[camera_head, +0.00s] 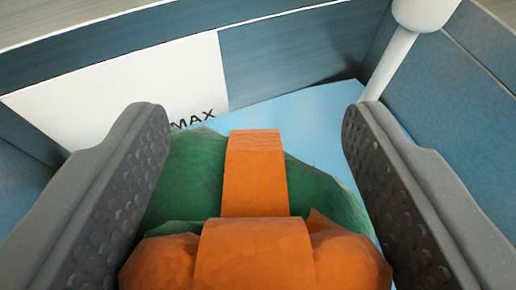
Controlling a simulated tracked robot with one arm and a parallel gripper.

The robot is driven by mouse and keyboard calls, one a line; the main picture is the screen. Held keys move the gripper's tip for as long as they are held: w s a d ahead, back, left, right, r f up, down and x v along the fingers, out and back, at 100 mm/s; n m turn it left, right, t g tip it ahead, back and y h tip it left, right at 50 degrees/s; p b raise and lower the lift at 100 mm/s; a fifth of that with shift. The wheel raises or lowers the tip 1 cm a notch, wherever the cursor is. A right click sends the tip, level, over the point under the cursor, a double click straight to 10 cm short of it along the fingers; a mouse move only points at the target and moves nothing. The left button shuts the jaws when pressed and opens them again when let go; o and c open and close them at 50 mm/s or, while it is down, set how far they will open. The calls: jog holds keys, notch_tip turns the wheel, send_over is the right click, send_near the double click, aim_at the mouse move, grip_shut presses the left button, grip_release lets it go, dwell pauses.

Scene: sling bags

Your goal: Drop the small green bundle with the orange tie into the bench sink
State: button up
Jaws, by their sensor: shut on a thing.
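The small green bundle (185,180) with the orange tie (254,170) is between the two dark grey, dimpled fingers of my gripper (253,130). My gripper is shut on it, with the tie facing the camera. The bundle fills the lower middle of the view and hides what lies directly beneath it. Beyond it is a walled space with blue sides and a light blue floor (315,115). I cannot tell for sure whether this is the bench sink.
A dark blue wall (290,55) with a pale top edge runs across the back. A white post with a rounded top (392,60) stands at the right, near another blue wall (455,90).

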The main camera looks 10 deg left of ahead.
aim_at(259, 191)
jog(key=o, duration=1.2)
notch_tip(259, 191, up, 4)
jog(key=shift+w+f, duration=0.1)
jog(key=shift+f, duration=0.15)
jog(key=s+d+b, duration=0.1)
jog(key=s+b, duration=0.2)
jog(key=s, duration=0.2)
jog(key=s+d+r+b, duration=0.1)
jog(key=s+b, duration=0.2)
jog(key=s, duration=0.2)
jog(key=s+d+b, duration=0.2)
jog(key=s, duration=0.3)
jog(key=shift+s+d+r+b, duration=0.1)
jog(key=shift+s+r+b, duration=0.15)
jog(key=shift+b, duration=0.15)
